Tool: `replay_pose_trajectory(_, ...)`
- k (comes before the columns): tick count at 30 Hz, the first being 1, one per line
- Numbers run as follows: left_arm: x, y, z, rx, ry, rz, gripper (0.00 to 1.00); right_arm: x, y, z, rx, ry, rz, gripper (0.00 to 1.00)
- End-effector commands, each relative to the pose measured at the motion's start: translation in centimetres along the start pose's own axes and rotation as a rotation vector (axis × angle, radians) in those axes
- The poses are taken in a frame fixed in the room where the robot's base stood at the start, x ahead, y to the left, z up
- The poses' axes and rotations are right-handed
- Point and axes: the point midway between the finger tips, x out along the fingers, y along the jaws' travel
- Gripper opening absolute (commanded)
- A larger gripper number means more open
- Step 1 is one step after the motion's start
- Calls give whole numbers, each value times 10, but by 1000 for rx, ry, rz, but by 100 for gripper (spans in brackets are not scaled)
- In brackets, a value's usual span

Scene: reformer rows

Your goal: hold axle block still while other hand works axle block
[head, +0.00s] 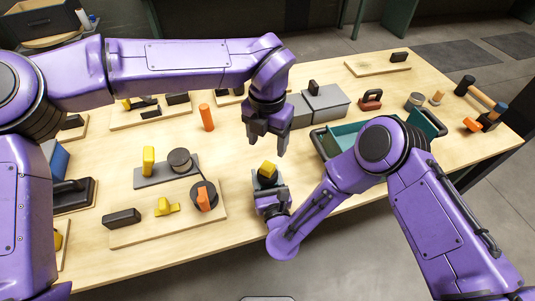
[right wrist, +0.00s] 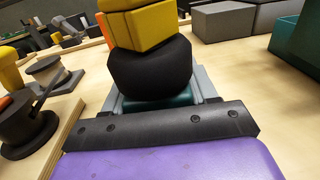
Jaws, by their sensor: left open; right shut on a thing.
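The axle block (head: 267,180) appears as a dark block with a yellow piece (head: 268,168) on top, near the table's front edge. In the right wrist view the dark rounded block (right wrist: 150,75) stands between my grey fingers, with the yellow piece (right wrist: 142,28) above it. My right gripper (head: 268,187) is shut on the dark block from the front. My left gripper (head: 266,146) is open and empty, pointing down just above and behind the yellow piece, apparently apart from it. The lower part of the block is hidden by my right gripper.
A board (head: 140,236) with black, yellow and orange parts lies left of the block. A grey plate (head: 150,181) is behind it. Grey boxes (head: 328,101) and a green tray (head: 345,133) stand to the right. An orange cylinder (head: 207,118) stands at the left gripper's left.

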Motion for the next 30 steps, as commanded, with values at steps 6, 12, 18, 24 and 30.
replay_pose_trajectory(6,-22,0,0,0,0,-1,67,0,0,0,0,0,0,0)
replay_pose_trajectory(12,-24,0,0,-1,1,-1,67,0,0,0,0,-1,0,0)
replay_pose_trajectory(18,-24,0,0,0,1,0,67,0,0,0,0,-1,0,87)
replay_pose_trajectory(24,-24,0,0,0,1,0,67,0,0,0,0,0,0,87)
replay_pose_trajectory(30,-18,0,0,0,1,0,67,-14,1,-2,1,1,3,87)
